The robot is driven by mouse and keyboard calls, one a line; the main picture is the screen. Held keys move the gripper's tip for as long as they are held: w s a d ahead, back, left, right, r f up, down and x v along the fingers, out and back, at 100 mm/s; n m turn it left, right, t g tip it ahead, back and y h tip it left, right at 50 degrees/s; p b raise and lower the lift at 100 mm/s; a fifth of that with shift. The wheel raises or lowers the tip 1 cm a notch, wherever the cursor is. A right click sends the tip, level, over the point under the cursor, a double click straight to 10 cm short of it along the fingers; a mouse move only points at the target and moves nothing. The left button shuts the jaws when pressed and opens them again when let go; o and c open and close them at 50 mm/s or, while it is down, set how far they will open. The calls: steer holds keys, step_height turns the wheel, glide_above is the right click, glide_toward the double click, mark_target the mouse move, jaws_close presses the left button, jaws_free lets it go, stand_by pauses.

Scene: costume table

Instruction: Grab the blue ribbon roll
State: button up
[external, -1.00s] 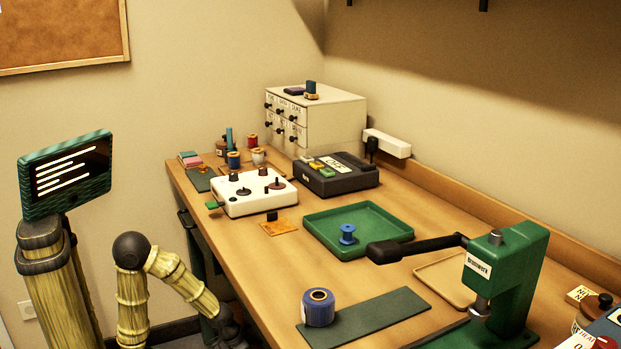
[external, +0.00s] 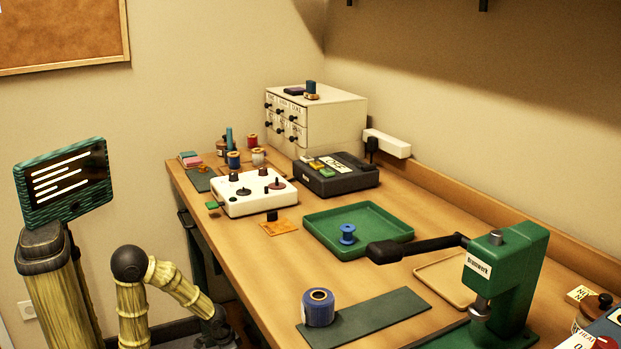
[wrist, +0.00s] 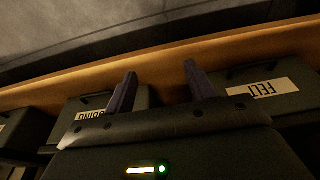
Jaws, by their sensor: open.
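A smaller blue spool (external: 347,235) stands in the green tray (external: 388,250) further back. My gripper (wrist: 160,85) shows in the wrist view with its two dark fingers spread apart and nothing between them. In the external view my arm is low beside the table's left edge, and my fingers cannot be made out there. Neither blue item shows in the wrist view.
Dark bins with labels, one reading FELT (wrist: 265,89), sit near my fingers under a wooden edge (wrist: 165,60). A green press (external: 510,280) stands at the table's right. A white control box (external: 255,204) and a drawer cabinet (external: 330,120) stand further back.

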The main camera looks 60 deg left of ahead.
steer(key=o, duration=0.5)
